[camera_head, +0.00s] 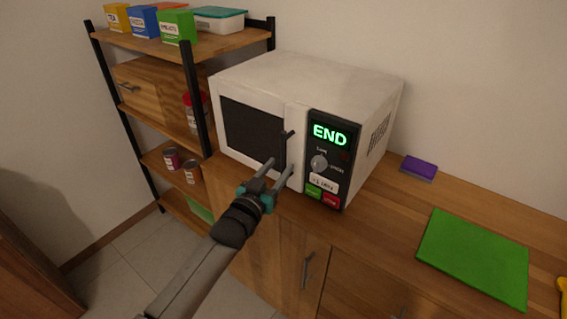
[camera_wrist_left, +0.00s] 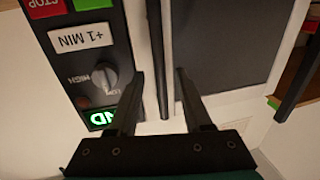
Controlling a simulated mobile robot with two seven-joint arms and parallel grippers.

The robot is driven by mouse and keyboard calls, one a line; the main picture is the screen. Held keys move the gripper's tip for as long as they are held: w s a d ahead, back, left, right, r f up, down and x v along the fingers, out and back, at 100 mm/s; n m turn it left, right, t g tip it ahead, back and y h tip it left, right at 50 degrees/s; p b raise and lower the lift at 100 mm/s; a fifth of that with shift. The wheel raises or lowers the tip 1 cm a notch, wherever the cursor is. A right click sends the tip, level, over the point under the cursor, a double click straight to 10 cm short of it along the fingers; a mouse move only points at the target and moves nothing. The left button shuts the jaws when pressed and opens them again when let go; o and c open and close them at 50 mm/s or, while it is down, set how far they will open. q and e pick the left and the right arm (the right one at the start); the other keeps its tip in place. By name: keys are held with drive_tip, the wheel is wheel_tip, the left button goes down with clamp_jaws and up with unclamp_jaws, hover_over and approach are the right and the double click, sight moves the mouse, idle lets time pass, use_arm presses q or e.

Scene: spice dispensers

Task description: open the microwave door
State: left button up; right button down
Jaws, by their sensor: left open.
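The white microwave (camera_head: 300,75) stands on the wooden counter with its door (camera_head: 252,130) shut, and its display reads END. My left gripper (camera_head: 279,167) is open in front of the lower part of the handle. In the left wrist view the handle (camera_wrist_left: 164,50) runs between the two spread fingers (camera_wrist_left: 160,76). I cannot tell whether a finger touches it. The control knob (camera_wrist_left: 104,75) and the dark door window (camera_wrist_left: 225,45) lie on either side. My right gripper is not in view.
A shelf rack (camera_head: 190,100) with boxes and cans stands left of the microwave. A purple sponge (camera_head: 418,168) and a green board (camera_head: 475,256) lie on the counter (camera_head: 385,215) to the right. The floor (camera_head: 125,260) at the left is clear.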

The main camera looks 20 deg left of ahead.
sight(282, 163)
use_arm(q)
drive_tip(key=shift+w+d+b, duration=0.15)
drive_tip(key=shift+w+b, duration=0.05)
drive_tip(key=shift+w, duration=0.7)
drive_tip(key=shift+w+d+b, duration=0.15)
drive_tip(key=shift+w, duration=0.75)
clamp_jaws()
